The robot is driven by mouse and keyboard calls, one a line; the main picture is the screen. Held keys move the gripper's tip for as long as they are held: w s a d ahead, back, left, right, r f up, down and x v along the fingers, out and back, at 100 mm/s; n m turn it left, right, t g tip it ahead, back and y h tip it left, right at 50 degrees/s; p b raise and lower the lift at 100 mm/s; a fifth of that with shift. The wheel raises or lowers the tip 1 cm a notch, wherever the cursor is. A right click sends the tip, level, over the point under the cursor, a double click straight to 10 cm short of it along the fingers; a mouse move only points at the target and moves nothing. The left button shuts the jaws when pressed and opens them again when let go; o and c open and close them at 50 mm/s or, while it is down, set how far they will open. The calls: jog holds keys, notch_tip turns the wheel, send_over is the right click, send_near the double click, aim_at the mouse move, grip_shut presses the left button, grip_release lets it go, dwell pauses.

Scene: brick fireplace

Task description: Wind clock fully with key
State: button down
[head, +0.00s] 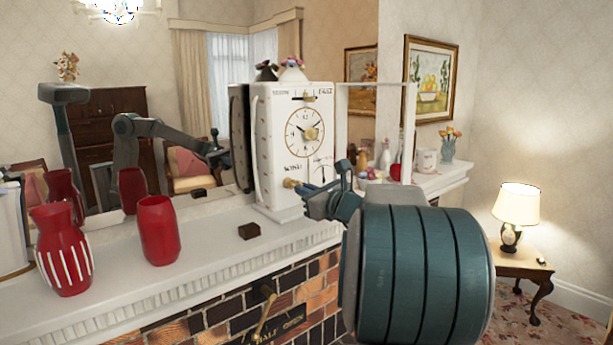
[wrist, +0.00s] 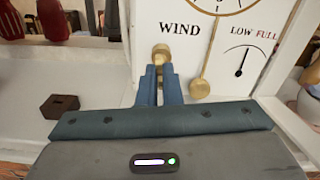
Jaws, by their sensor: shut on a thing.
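The white clock (head: 288,150) stands upright on the mantel, with a round dial, a brass pendulum (wrist: 200,88) and the word WIND on its face. The fingers hide part of the key. The clock's clear door (head: 412,110) stands open at right.
The mantel (head: 205,233) holds a small dark block (head: 249,231), a plain red vase (head: 159,230) and a striped red vase (head: 63,250) at left. Right of the clock are small ornaments and a mug (head: 425,160). A mirror behind reflects my arm.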

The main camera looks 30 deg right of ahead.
jog(key=shift+a+f+m, duration=0.15)
jog(key=shift+f+m, duration=0.05)
jog(key=shift+m, duration=0.4)
jog(key=shift+w+r+m+p, duration=0.15)
jog(key=shift+m+p, duration=0.25)
jog(key=shift+p, duration=0.45)
jog(key=m+p, duration=0.2)
jog(key=shift+m+p, duration=0.7)
jog(key=shift+m, duration=0.1)
